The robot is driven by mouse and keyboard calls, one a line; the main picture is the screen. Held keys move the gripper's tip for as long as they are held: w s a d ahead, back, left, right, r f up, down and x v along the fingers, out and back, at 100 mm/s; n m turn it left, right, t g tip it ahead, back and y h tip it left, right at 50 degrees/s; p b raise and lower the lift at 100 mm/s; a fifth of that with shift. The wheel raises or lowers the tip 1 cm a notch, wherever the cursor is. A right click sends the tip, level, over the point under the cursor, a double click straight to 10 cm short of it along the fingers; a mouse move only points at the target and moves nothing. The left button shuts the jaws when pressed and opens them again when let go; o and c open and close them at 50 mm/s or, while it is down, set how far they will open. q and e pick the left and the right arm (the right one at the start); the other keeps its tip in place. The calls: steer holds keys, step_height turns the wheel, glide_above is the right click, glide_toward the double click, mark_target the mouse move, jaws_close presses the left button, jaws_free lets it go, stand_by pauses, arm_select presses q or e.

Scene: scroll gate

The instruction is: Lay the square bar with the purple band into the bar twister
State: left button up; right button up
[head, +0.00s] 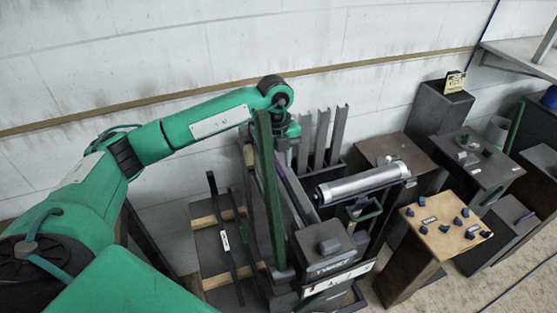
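The bar twister (330,268) is a dark machine at the lower middle, with a block on top and a lettered front plate. A tall green lever or post (268,190) stands at its left side. A thin purplish strip shows just right of this post, but I cannot tell whether it is the bar's purple band. Dark bars (222,228), one with a white tag, lie on wooden supports left of the twister. My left gripper (291,131) is behind the top of the green post, partly hidden; its fingers and any hold cannot be made out. My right gripper is out of view.
Several dark upright bars (320,138) stand in a rack by the wall. A silver roller (362,183) lies right of the twister. A wooden-topped stand (447,226) with dark knobs and other dark pedestals crowd the right. Bare floor shows at the lower right.

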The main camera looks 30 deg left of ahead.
arm_select(q)
steer(key=shift+r, duration=0.25)
step_height(320, 180, up, 13)
steer(key=w+a+b, duration=0.1)
steer(key=b, duration=0.2)
steer(key=shift+a, duration=0.15)
steer(key=shift+r, duration=0.1)
